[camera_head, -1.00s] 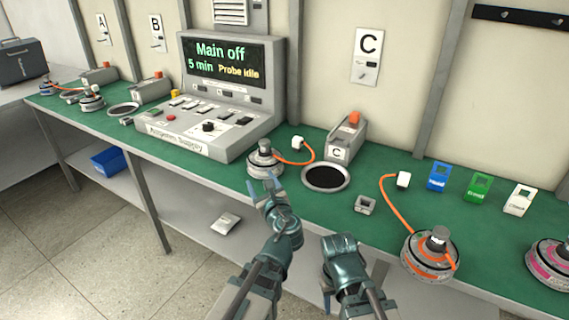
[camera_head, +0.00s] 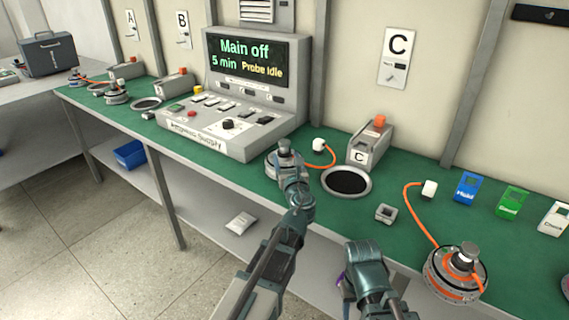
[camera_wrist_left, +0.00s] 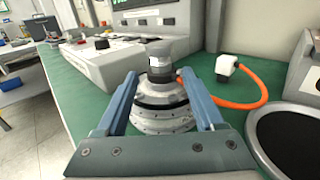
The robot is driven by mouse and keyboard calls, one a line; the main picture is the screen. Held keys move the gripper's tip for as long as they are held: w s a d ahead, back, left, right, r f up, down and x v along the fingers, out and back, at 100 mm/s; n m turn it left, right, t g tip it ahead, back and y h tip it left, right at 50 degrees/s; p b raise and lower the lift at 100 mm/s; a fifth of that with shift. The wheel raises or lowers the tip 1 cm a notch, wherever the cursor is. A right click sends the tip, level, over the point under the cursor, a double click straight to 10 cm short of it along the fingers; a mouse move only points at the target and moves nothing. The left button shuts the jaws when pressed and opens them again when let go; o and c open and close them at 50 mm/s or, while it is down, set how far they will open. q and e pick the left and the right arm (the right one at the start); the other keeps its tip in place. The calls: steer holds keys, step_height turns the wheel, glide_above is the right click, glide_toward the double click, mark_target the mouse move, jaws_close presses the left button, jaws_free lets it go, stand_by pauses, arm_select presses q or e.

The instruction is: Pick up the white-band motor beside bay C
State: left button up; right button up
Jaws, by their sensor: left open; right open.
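The white-band motor (camera_head: 283,165) stands upright on the green bench top, left of bay C's round dark pad (camera_head: 347,181). An orange cable runs from it to a white plug (camera_head: 319,145). My left gripper (camera_head: 290,172) is at the motor and partly hides it in the head view. In the left wrist view, the open fingers of my left gripper (camera_wrist_left: 160,100) reach along both sides of the motor (camera_wrist_left: 160,93); I cannot tell whether they touch it. My right gripper (camera_head: 352,285) is low, in front of the bench edge, its fingers mostly hidden.
The control console (camera_head: 240,110) stands close behind and left of the motor. Bay C's box (camera_head: 370,145) is behind the pad. A small grey block (camera_head: 386,213) and an orange-cabled motor (camera_head: 456,275) sit to the right. Blue, green and white tags stand far right.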

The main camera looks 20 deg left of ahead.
mark_target(285, 151)
arm_select(q)
steer(key=shift+w+a, duration=0.1)
steer(key=shift+w, duration=0.1)
steer(key=x, duration=0.5)
steer(key=shift+w+r, duration=0.1)
steer(key=shift+r, duration=0.1)
steer(key=shift+c, duration=0.2)
jaws_close()
stand_by(1.1)
